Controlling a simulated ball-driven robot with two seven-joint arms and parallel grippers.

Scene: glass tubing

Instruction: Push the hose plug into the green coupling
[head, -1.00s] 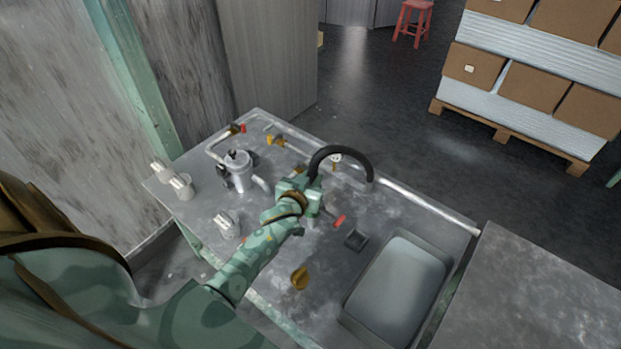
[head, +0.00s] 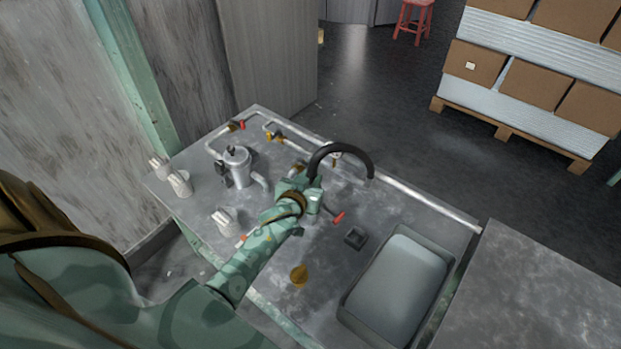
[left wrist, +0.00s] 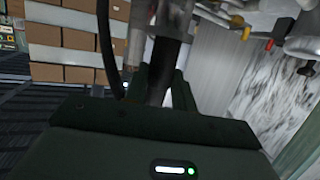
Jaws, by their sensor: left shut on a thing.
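My left gripper (head: 313,190) is over the middle of the metal bench, shut on the end of the black hose (head: 345,147). The hose arches up from the gripper and bends down to the right, in front of the pipe. In the left wrist view a dark, upright piece, apparently the hose's plug end (left wrist: 163,68), sits between the two fingers (left wrist: 158,86). A grey metal cylinder (left wrist: 174,15) is just beyond it; I cannot tell whether they touch. I cannot make out a green coupling; my gripper and arm may hide it. My right gripper is not in view.
A metal pot (head: 236,168) and white fittings (head: 227,220) stand on the left. A red handle (head: 339,217), a small dark block (head: 355,237) and a grey tray (head: 349,316) are to the right. A brass piece (head: 299,275) lies near the front. Pipes run along the back edge.

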